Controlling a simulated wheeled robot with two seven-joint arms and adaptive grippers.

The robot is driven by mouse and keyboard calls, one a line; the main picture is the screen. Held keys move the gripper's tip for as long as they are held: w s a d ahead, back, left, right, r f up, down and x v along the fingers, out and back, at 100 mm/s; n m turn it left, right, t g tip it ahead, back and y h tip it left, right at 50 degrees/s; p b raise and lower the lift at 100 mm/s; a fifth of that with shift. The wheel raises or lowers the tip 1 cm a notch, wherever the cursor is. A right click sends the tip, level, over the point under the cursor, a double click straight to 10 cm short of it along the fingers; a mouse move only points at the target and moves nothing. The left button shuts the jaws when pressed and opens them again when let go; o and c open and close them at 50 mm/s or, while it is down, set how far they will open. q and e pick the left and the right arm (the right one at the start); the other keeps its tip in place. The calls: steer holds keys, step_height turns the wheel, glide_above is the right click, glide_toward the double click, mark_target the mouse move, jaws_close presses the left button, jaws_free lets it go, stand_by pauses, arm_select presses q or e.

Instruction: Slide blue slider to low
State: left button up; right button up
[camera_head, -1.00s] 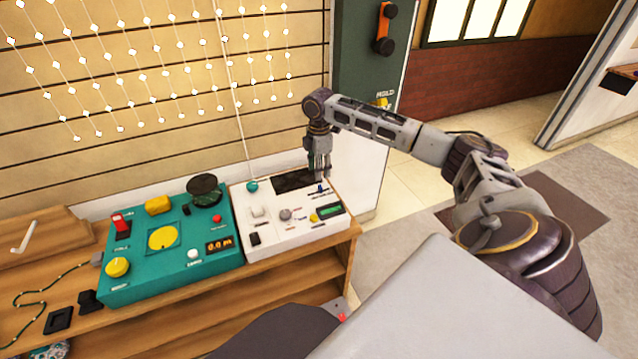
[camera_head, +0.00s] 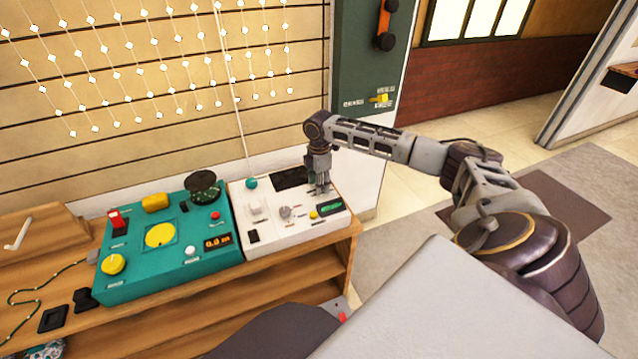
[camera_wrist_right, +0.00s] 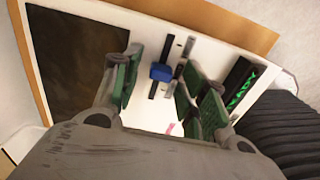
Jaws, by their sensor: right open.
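The blue slider (camera_wrist_right: 161,72) shows in the right wrist view as a small blue knob on a dark track in the white panel (camera_wrist_right: 148,112). My right gripper (camera_wrist_right: 160,92) is open, its green-padded fingers on either side of the slider, with no clear grip on it. In the head view my right gripper (camera_head: 319,188) points down over the far right part of the white panel (camera_head: 285,235). There the gripper hides the slider. Whether the fingertips touch the panel cannot be told. My left gripper is not in view.
A green display (camera_head: 330,207), a grey knob (camera_head: 285,212) and a yellow button (camera_head: 313,215) lie near the gripper. A dark screen (camera_wrist_right: 80,60) is beside the slider. A teal panel (camera_head: 130,285) stands to the left on the wooden shelf (camera_head: 270,283).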

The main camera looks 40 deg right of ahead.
mark_target(310, 192)
steer(key=shift+c, duration=0.3)
jaws_close()
steer(key=shift+a, duration=0.1)
steer(key=shift+w+a+p, duration=0.25)
steer(key=shift+a+p, duration=0.4)
steer(key=shift+p, duration=0.15)
steer(key=shift+w+a+p, duration=0.15)
steer(key=shift+a+p, duration=0.35)
steer(key=shift+p, duration=0.1)
arm_select(q)
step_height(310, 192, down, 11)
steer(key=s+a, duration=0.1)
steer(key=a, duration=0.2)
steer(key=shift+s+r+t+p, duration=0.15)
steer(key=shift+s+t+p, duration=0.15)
steer(key=shift+p, duration=0.1)
arm_select(e)
steer(key=shift+w+a, duration=0.1)
steer(key=shift+a, duration=0.3)
